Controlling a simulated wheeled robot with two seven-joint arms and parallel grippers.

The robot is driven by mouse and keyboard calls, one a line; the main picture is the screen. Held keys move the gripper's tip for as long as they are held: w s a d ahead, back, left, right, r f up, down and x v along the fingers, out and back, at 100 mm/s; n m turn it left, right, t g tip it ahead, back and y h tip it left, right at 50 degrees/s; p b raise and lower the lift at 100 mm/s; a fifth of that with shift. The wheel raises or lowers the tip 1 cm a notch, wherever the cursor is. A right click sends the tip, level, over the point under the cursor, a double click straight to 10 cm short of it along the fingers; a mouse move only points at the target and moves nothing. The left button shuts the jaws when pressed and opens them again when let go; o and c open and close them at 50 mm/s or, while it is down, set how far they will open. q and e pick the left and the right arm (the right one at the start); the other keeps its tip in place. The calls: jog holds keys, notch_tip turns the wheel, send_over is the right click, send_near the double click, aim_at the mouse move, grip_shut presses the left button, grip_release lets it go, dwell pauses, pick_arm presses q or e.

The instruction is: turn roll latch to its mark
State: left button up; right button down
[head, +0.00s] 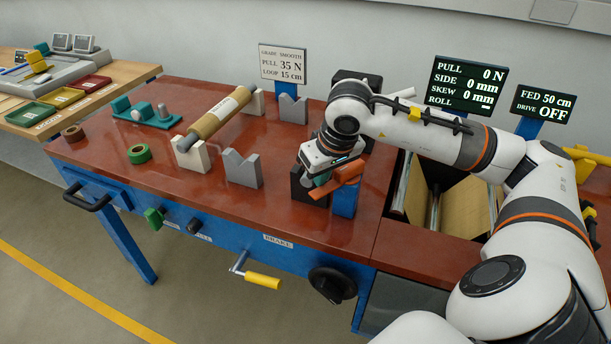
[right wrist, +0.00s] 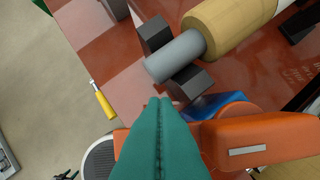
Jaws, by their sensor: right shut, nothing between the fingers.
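The orange latch (head: 339,182) sits on a blue post (head: 345,203) at the front right of the red bench. It shows large in the right wrist view (right wrist: 262,135), with a pale mark on its face and a blue part behind it. My right gripper (head: 321,180) is shut and empty; its green fingers (right wrist: 160,110) are beside the latch, and I cannot tell whether they touch it. A tan roll (right wrist: 228,22) with a grey core (right wrist: 175,57) rests in a dark notched block (right wrist: 190,83). My arm hides most of that roll in the head view. My left gripper is out of view.
Another tan roll (head: 217,115) lies on pale supports at the bench middle, beside a grey notched block (head: 243,168). A yellow crank handle (head: 262,281) and black knob (head: 332,285) stick out of the bench front. The display (head: 467,87) shows ROLL without a value.

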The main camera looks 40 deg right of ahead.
aim_at(329, 191)
jog(key=shift+s+a+f+b, duration=0.15)
jog(key=shift+s+a+b, duration=0.1)
jog(key=shift+s+b, duration=0.4)
jog(key=shift+s+n+b, duration=0.25)
jog(key=shift+n+b, duration=0.45)
jog(key=shift+n, duration=0.1)
jog(key=shift+s+b, duration=0.3)
jog(key=shift+s, duration=0.1)
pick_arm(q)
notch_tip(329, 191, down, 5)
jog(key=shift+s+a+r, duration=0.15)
pick_arm(e)
jog(key=shift+s+d+r, duration=0.1)
jog(key=shift+s+r, duration=0.1)
jog(key=shift+s, duration=0.1)
pick_arm(q)
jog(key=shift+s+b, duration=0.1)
jog(key=shift+b, duration=0.2)
pick_arm(e)
jog(key=shift+s, duration=0.1)
